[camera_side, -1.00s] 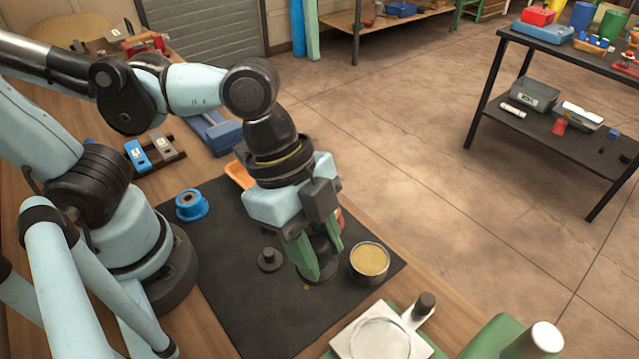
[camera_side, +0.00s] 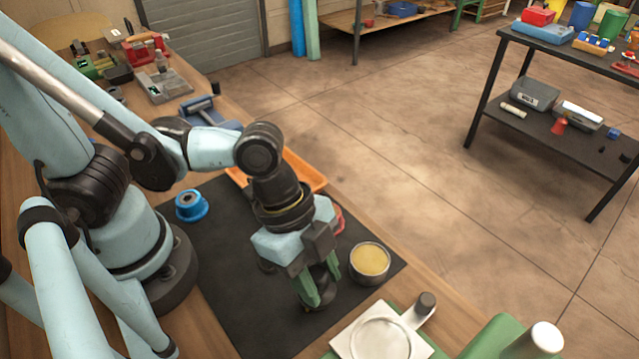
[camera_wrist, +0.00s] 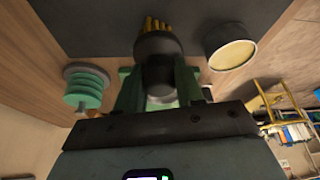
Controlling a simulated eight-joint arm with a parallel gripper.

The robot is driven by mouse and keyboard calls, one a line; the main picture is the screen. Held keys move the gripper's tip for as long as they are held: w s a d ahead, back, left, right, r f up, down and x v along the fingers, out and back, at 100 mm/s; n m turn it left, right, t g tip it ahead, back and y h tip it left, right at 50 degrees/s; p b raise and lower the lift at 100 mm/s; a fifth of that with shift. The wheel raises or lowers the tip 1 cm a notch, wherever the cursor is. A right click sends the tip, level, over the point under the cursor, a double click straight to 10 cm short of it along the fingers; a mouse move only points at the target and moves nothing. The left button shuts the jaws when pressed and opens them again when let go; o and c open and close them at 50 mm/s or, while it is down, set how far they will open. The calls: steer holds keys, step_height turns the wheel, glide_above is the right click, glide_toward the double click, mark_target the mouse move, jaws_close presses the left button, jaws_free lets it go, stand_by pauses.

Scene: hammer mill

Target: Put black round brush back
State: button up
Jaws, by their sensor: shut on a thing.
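The black round brush (camera_wrist: 156,72) is between the green fingers of my gripper (camera_wrist: 158,92) in the wrist view. Its dark round body faces the camera and yellowish bristles (camera_wrist: 158,38) stick out beyond it. In the side view my gripper (camera_side: 322,294) points down low over the black mat (camera_side: 235,300), shut on the dark brush (camera_side: 319,277). The fingers partly hide the brush, and I cannot tell whether it touches the mat.
A round tin with yellow contents (camera_side: 370,262) stands close right of my gripper. A blue spool (camera_side: 191,205) stands at the mat's left. An orange tray (camera_side: 304,171) lies behind. A white plate (camera_side: 382,338) is in front.

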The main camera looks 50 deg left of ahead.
steer(key=shift+f, duration=0.15)
steer(key=o, duration=1)
steer(key=shift+w+v, duration=0.5)
steer(key=shift+v, duration=5.55)
steer(key=w+a+f+n+t+y, duration=0.1)
steer(key=w+a+n+t+y, duration=0.1)
steer(key=w+a+n, duration=0.3)
steer(key=w+a+n+t+y, duration=0.2)
steer(key=w+a+n+t, duration=0.2)
steer(key=a+n, duration=0.6)
steer(key=shift+w+a+f, duration=0.4)
steer(key=shift+w+a, duration=0.1)
steer(key=shift+w, duration=0.15)
